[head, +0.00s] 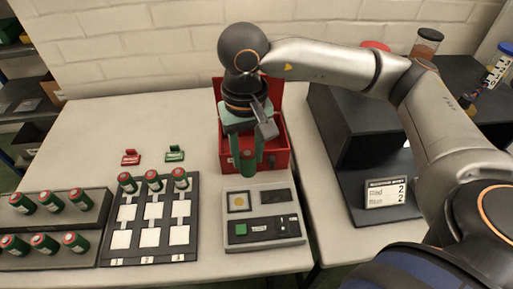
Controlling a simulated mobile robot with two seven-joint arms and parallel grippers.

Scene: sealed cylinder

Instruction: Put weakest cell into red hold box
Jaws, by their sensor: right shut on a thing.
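My right gripper (246,166) comes down over the front of the red box (281,160) and is shut on a green cell (248,162), held upright between its fingers. From this angle I cannot tell whether the cell is inside the box or in front of it. The arm hides much of the box's inside. Three green cells with red tops, the left one (127,183), the middle one (153,181) and the right one (180,179), stand at the back of a black board (191,213) with white squares. My left gripper is not in view.
A grey tester (264,243) with a green button sits in front of the red box. A grey rack (83,213) at left holds several cells. Red (130,157) and green (175,153) markers stand behind the board. A dark shelf (349,165) with a sign (387,193) is at right.

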